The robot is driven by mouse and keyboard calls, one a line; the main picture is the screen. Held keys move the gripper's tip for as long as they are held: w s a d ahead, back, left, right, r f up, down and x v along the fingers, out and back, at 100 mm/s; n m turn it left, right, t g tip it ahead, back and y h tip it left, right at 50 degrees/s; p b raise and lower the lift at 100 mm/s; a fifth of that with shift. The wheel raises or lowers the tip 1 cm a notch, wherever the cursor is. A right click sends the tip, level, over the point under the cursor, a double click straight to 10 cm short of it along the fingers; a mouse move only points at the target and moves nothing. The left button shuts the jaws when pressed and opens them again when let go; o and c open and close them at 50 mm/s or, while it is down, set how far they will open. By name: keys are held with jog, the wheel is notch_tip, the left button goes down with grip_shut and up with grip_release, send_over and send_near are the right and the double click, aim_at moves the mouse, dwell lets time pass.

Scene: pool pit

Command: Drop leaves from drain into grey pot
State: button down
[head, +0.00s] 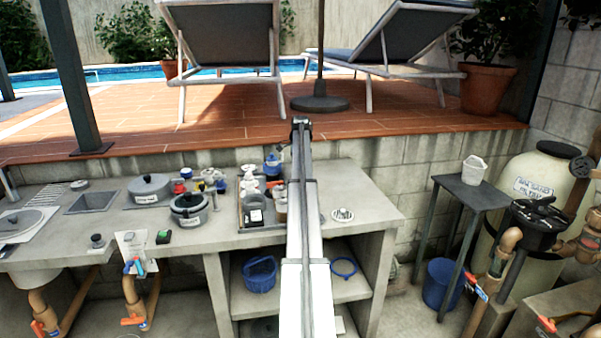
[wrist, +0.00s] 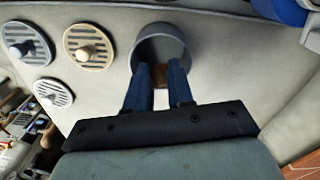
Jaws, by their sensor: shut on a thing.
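In the wrist view, my gripper (wrist: 164,70) has two blue fingers a short way apart, with a small brown clump, seemingly the leaves (wrist: 161,76), held between them. The fingers point at a round grey pot (wrist: 160,28), and their tips overlap its near side in the picture. I cannot tell whether they are over or inside its rim. Round slotted drain covers lie left of the pot: a tan one (wrist: 89,46), a dark grey one with a knob (wrist: 28,44) and a pale one (wrist: 53,92). In the head view, my arm hides the gripper and leaves.
In the head view, the grey counter (head: 370,190) holds two lidded pots (head: 150,188) and a tray (head: 262,222) crowded with small parts. A round white drain piece (head: 342,214) lies right of my arm. The counter's right end is clear. A blue basket (head: 260,275) sits on the shelf below.

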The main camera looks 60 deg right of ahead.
dwell(0.3)
jog(key=c, duration=0.9)
grip_release()
jog(key=shift+r, duration=3.5)
